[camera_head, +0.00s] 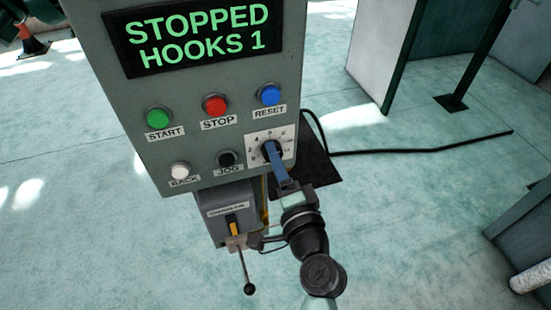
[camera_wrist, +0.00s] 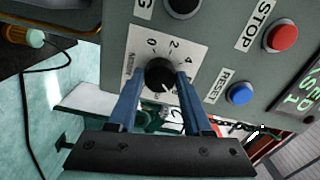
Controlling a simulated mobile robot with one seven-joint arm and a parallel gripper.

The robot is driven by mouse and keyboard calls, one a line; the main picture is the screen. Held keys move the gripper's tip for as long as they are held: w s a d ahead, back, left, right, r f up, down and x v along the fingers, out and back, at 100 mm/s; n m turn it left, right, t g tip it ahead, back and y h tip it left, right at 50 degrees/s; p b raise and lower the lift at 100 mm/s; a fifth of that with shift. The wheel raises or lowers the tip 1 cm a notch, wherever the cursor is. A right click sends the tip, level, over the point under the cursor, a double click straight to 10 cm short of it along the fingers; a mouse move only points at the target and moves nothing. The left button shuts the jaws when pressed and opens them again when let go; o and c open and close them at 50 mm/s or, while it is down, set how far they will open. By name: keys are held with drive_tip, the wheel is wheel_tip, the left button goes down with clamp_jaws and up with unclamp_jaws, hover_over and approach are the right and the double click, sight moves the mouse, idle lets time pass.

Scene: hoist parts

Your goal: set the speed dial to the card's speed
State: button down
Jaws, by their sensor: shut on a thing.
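The speed dial is a black knob (camera_wrist: 160,74) on a white numbered plate (camera_wrist: 165,45) of the grey control panel. In the wrist view the figures 0, 2 and 4 show on the plate; a pale mark shows on the knob, but its exact setting is unclear. My gripper (camera_wrist: 158,80) is shut on the knob, one blue finger on each side. In the head view the gripper (camera_head: 272,152) reaches up to the dial plate (camera_head: 259,138) from below and hides most of the knob. I cannot make out a speed card in either view.
The panel's screen (camera_head: 196,37) reads "STOPPED HOOKS 1". START (camera_head: 159,117), STOP (camera_head: 215,105), RESET (camera_head: 269,95), BACK (camera_head: 180,171) and JOG (camera_head: 228,159) buttons surround the dial. A lever (camera_head: 248,287) hangs below the panel. A black cable (camera_head: 420,150) crosses the floor.

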drive_tip(key=shift+f, duration=0.1)
idle(0.3)
drive_tip(key=shift+c, duration=1.7)
unclamp_jaws()
drive_tip(key=shift+s, duration=0.1)
drive_tip(key=b+v, duration=0.3)
drive_tip(key=v, duration=1)
drive_tip(key=shift+b, duration=0.35)
